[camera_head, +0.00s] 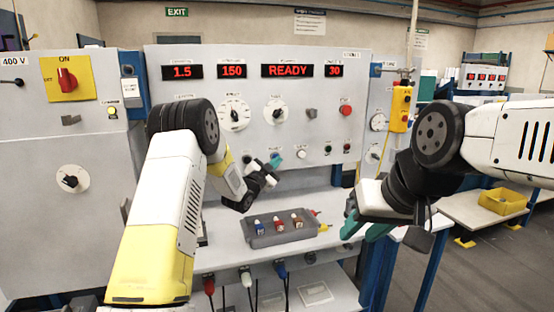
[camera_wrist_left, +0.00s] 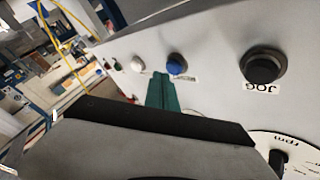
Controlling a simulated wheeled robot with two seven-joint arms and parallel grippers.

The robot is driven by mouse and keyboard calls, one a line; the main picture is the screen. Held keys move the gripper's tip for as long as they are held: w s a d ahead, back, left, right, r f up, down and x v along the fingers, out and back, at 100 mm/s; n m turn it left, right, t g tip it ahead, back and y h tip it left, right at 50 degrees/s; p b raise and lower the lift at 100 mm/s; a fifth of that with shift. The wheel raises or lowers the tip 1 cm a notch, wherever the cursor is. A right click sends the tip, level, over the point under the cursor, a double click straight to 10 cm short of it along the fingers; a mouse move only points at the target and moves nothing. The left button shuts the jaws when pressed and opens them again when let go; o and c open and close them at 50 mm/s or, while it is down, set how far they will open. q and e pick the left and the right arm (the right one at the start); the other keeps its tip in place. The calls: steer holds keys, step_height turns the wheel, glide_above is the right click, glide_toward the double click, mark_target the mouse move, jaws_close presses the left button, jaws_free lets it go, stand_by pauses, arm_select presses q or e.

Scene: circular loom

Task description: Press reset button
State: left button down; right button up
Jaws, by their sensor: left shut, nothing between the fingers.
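In the left wrist view a blue button (camera_wrist_left: 177,63) sits on the grey panel, with a label too small to read. The black JOG button (camera_wrist_left: 263,67) is to its right and a white button (camera_wrist_left: 137,64) to its left. My left gripper (camera_head: 275,161) is shut and empty, its teal fingertips in front of the panel's button row. In the left wrist view the fingertips (camera_wrist_left: 160,76) appear just left of the blue button; I cannot tell whether they touch the panel. In the head view they largely hide the blue button. My right gripper (camera_head: 362,228) hangs open and empty at the right.
The panel displays (camera_head: 287,71) read 1.5, 150, READY and 30. Dials (camera_head: 234,114) and a red button (camera_head: 345,110) are above the button row. A grey tray (camera_head: 262,241) with small coloured pieces lies on the shelf below. A yellow pendant (camera_head: 401,108) hangs at right.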

arm_select(q)
steer(key=shift+s, duration=0.2)
steer(key=shift+s+d, duration=0.1)
steer(key=s, duration=0.1)
steer(key=s+d, duration=0.1)
steer(key=s, duration=0.2)
steer(key=shift+s+d, duration=0.25)
steer(key=shift+s, duration=0.05)
stand_by(1.3)
